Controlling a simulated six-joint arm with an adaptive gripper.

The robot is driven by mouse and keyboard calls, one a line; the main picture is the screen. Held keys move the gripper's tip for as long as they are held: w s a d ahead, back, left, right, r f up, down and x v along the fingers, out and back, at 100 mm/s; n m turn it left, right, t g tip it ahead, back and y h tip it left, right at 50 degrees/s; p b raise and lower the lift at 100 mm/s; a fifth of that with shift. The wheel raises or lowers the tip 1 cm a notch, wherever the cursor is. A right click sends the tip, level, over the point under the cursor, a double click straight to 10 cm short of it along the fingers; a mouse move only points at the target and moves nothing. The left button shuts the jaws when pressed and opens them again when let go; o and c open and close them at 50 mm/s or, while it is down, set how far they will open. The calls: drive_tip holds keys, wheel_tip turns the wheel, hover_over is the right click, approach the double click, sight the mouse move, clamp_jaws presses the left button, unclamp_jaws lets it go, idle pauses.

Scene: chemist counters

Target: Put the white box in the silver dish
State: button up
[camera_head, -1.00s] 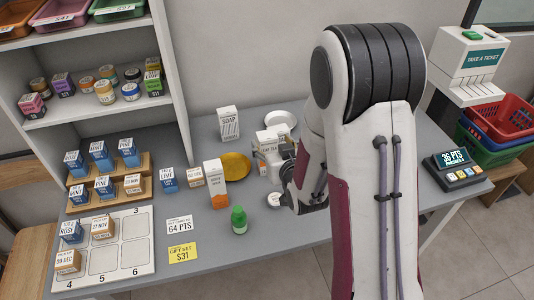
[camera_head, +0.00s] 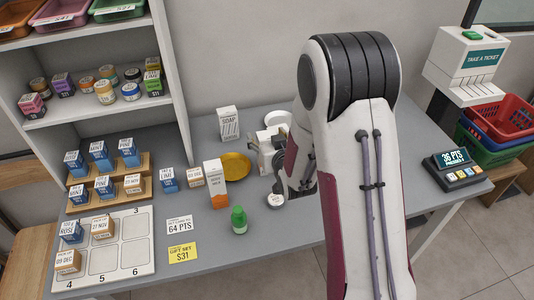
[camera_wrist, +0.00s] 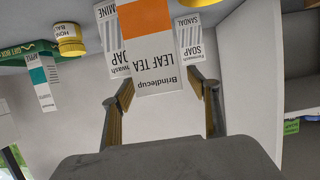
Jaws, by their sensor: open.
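A white box with an orange end, labelled LEAF TEA (camera_wrist: 155,62), is straight ahead of my open gripper (camera_wrist: 162,92) in the wrist view, which is upside down. The box lies between or just past the fingertips; contact cannot be told. In the head view my gripper (camera_head: 280,158) is mostly hidden by my arm, beside a white box (camera_head: 265,158). Another white box with an orange base (camera_head: 214,183) stands to its left, and a white SOAP box (camera_head: 228,123) stands behind. The silver dish (camera_head: 272,119) is at the back, partly hidden by my arm.
A gold dish (camera_head: 236,166) lies left of my gripper. A green-capped bottle (camera_head: 239,221) and a small white-lidded jar (camera_head: 275,200) stand in front. White soap boxes (camera_wrist: 108,32) (camera_wrist: 189,38) flank the tea box in the wrist view.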

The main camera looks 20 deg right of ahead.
clamp_jaws()
drive_tip(key=shift+r, duration=0.2)
idle(0.3)
wheel_tip(320, 180, up, 18)
drive_tip(key=shift+f, duration=0.15)
idle(0.8)
idle(0.5)
